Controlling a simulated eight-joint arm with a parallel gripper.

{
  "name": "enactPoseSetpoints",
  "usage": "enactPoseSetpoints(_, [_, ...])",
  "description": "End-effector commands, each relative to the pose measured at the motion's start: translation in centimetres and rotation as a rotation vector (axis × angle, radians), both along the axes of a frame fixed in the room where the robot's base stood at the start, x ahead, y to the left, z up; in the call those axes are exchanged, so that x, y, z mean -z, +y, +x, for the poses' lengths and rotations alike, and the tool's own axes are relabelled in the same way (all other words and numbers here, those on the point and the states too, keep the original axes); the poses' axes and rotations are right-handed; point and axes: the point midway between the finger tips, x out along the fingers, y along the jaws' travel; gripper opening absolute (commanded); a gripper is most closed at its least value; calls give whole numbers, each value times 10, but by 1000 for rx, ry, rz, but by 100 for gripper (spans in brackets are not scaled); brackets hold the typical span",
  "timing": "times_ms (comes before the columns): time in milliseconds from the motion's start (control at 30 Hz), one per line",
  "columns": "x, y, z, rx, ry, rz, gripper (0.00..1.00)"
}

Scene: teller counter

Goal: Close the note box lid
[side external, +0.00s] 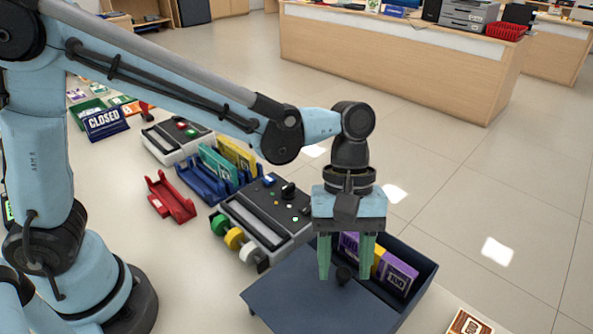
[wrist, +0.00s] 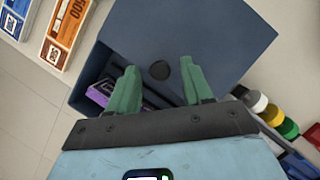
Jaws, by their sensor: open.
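The note box (side external: 423,268) is dark blue and stands at the counter's right edge. Its flat lid (side external: 310,300) extends toward the near left, leaving the box partly uncovered, with purple and yellow note bundles (side external: 395,274) showing inside.
A grey machine (side external: 265,215) with green, yellow and white knobs stands close left of the box. Blue (side external: 205,180) and red (side external: 170,198) racks lie farther left. Loose note bundles (side external: 468,324) lie at the near right. A closed sign (side external: 106,123) stands at the back left.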

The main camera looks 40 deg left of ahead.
Motion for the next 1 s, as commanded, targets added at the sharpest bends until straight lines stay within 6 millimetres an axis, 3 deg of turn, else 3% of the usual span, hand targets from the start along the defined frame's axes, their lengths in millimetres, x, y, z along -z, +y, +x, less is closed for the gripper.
enactPoseSetpoints(33, [0, 0, 0, 0, 0, 0, 50])
enactPoseSetpoints(367, [0, 0, 0, 0, 0, 0, 0])
enactPoseSetpoints(700, [0, 0, 5, 0, 0, 0, 0])
enactPoseSetpoints(1000, [0, -1, 57, -2, 1, 1, 0])
